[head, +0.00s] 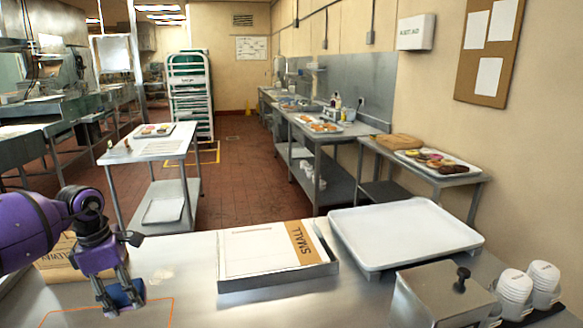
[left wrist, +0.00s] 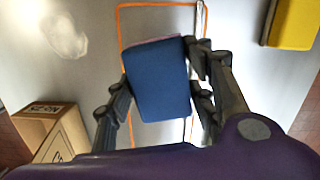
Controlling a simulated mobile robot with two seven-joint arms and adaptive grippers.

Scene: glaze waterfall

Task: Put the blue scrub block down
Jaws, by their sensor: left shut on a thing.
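The blue scrub block (left wrist: 157,80) is held between the two fingers of my left gripper (left wrist: 160,100). In the left wrist view it sits turned slightly within an orange rectangular outline (left wrist: 160,4) on the steel table. In the head view my left gripper (head: 120,297) points down at the near left of the table, with the block (head: 127,291) partly hidden by the fingers. The orange outline (head: 172,308) shows below and beside it. I cannot tell whether the block touches the table. My right gripper is not in view.
A cardboard box (head: 58,268) stands behind my left gripper. A yellow object (left wrist: 290,22) lies near the outline in the wrist view.

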